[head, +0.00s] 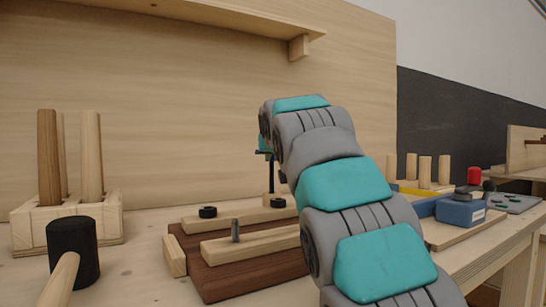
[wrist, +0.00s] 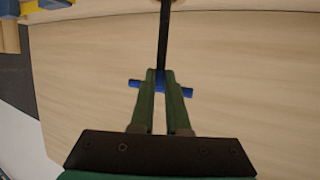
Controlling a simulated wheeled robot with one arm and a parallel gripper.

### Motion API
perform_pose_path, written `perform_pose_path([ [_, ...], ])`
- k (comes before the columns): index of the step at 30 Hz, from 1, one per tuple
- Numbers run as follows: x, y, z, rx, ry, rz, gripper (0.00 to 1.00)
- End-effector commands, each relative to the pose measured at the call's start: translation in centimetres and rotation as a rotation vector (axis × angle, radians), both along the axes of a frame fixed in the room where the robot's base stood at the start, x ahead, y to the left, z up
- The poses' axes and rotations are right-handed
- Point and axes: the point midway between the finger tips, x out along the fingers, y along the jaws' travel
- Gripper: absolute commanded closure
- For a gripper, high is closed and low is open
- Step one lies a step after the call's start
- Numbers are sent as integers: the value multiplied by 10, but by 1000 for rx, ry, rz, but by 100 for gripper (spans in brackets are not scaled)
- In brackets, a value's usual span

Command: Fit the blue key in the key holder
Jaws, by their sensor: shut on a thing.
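The blue key has a blue crossbar (wrist: 134,83) and a long dark shaft (wrist: 164,35). My gripper (wrist: 162,76) is shut on the crossbar, with its green fingers on either side. In the head view, the key's dark shaft (head: 270,175) hangs upright above the rear wooden bar (head: 245,215) of a dark brown board (head: 190,243). I cannot tell whether its lower end touches the bar or is in a hole. My arm hides most of my gripper there. No part is plainly marked as the key holder; the board with bars may be it.
Two black rings (head: 207,212) sit on the rear bar. A grey peg (head: 235,230) stands on the front bar. A peg box (head: 68,224) and black-headed mallet (head: 73,247) are at left. A blue block (head: 460,212) is at right. A wooden panel (head: 150,100) rises behind.

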Motion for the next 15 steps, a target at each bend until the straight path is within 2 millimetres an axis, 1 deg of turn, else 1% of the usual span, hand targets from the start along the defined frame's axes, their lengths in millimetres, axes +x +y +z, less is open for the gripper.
perform_pose_path([
  [1, 0, 0, -4, 0, 0, 0, 100],
  [15, -1, 0, -24, 0, -1, 0, 100],
])
